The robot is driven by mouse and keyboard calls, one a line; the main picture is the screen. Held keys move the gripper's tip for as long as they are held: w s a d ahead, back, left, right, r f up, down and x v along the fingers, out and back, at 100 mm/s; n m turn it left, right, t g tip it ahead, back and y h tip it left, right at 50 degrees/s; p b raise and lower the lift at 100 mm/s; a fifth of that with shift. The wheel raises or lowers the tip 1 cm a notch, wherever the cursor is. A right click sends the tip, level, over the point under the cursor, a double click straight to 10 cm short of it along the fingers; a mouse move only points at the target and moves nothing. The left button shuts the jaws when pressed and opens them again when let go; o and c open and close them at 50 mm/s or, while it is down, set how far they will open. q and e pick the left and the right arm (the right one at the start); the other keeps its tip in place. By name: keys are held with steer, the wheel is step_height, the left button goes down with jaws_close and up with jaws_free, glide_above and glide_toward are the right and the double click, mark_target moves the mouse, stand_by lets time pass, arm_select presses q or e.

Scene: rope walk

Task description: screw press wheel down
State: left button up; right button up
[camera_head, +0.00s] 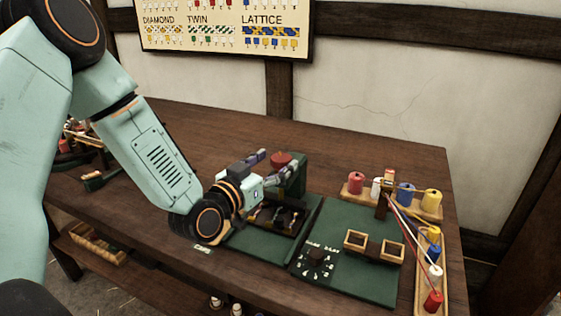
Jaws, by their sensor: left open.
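A dark green press (298,173) stands on a green base on the wooden bench, partly behind my left gripper. A red part (281,159), which looks like its wheel or knob, shows at the top of the press. My left gripper (272,162) reaches in from the left with its fingers apart, one on each side of the red part in the picture. I cannot tell whether the fingers touch it. The gripper hides much of the press's left side. My right gripper is not in view.
To the right, a green board (345,283) carries a dial and two wooden frames (374,246). Wooden racks with coloured spools (431,200) stand at the bench's right end. A pattern chart (226,26) hangs on the wall. The back of the bench (345,150) is clear.

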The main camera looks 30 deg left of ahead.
arm_select(q)
steer(key=shift+w+d, duration=0.2)
steer(key=shift+w, duration=0.3)
steer(key=shift+w+d, duration=0.15)
steer(key=shift+w, duration=0.3)
steer(key=shift+w+a, duration=0.15)
steer(key=shift+w, duration=0.35)
